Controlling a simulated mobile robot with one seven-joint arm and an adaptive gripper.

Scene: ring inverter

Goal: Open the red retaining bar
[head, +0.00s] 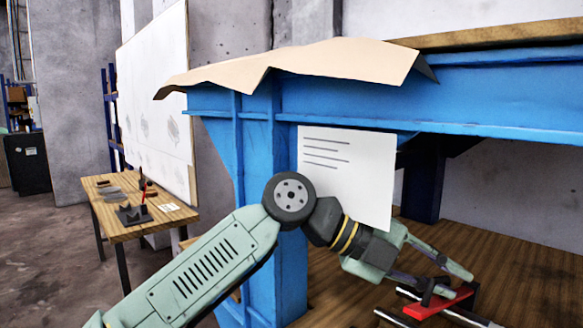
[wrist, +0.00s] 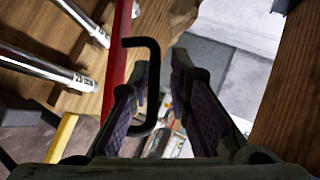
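The red retaining bar (head: 443,302) is at the lower right of the head view, beside metal rods. In the wrist view the bar (wrist: 119,50) runs up the upper left, with a black bent handle (wrist: 153,58) on its right side. My gripper (head: 452,284) is just above the bar in the head view. In the wrist view its two fingers (wrist: 166,75) are apart, with the handle's long part between them, close to the left finger. I cannot tell whether that finger touches it. The handle's lower end is partly hidden by the fingers.
Silver rods (wrist: 45,68) lie left of the bar over a wooden surface (head: 335,275). A blue steel frame (head: 262,150) with a white sheet (head: 352,170) stands behind my arm. A small wooden table (head: 120,222) is at the left, with open floor around it.

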